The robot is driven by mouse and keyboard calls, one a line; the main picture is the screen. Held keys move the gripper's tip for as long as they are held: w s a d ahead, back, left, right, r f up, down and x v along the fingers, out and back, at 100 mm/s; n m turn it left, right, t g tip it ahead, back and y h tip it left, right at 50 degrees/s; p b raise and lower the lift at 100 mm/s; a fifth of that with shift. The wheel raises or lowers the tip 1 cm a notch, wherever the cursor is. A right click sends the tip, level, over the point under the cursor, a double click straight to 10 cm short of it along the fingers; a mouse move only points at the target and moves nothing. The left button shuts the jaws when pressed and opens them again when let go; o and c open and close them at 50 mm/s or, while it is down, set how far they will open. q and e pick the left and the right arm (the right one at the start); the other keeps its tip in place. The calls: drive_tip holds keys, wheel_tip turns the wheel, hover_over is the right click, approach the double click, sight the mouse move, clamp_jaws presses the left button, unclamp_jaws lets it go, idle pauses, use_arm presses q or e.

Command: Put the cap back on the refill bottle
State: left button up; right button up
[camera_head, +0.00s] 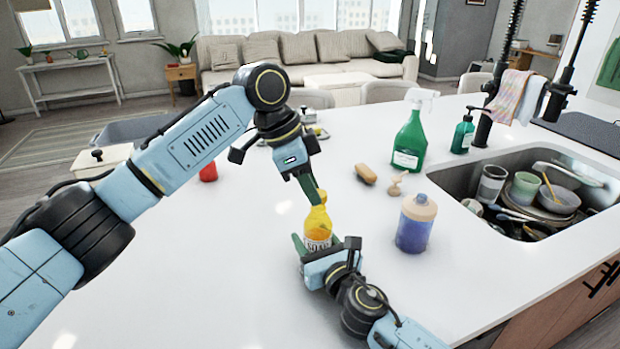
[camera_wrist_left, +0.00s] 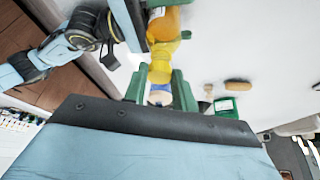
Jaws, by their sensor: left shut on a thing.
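The refill bottle (camera_head: 318,238) is orange-yellow with a "SOAP" label and looks upright over the counter. My right gripper (camera_head: 326,252) has its fingers on both sides of the bottle's lower body. My left gripper (camera_head: 310,188) is above it, shut on the yellow cap (camera_head: 317,198) at the bottle's top. The left wrist view shows the yellow cap (camera_wrist_left: 160,72) between the green fingertips, in line with the orange bottle (camera_wrist_left: 164,25). I cannot tell whether the cap is seated or only touching the neck.
A purple bottle with a tan top (camera_head: 415,232) stands just right of my right gripper. The sink (camera_head: 480,245) holds dishes. The white counter's left front is clear.

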use_arm(q)
drive_tip(key=shift+f, duration=0.6)
idle(0.5)
drive_tip(key=m, duration=0.1)
drive_tip(key=m+g, duration=0.1)
drive_tip(key=shift+w+m, duration=0.3)
drive_tip(key=shift+m, duration=0.1)
drive_tip(key=m, duration=0.1)
drive_tip(key=m+g, duration=0.1)
drive_tip(key=m, duration=0.2)
drive_tip(key=shift+w+d+r+g+y, duration=0.15)
drive_tip(key=shift+w+g+y, duration=0.15)
drive_tip(key=shift+w+y, duration=0.1)
drive_tip(key=shift+m+g, duration=0.3)
drive_tip(key=shift+m, duration=1.1)
drive_tip(key=o, duration=0.9)
drive_tip(key=shift+o, duration=0.2)
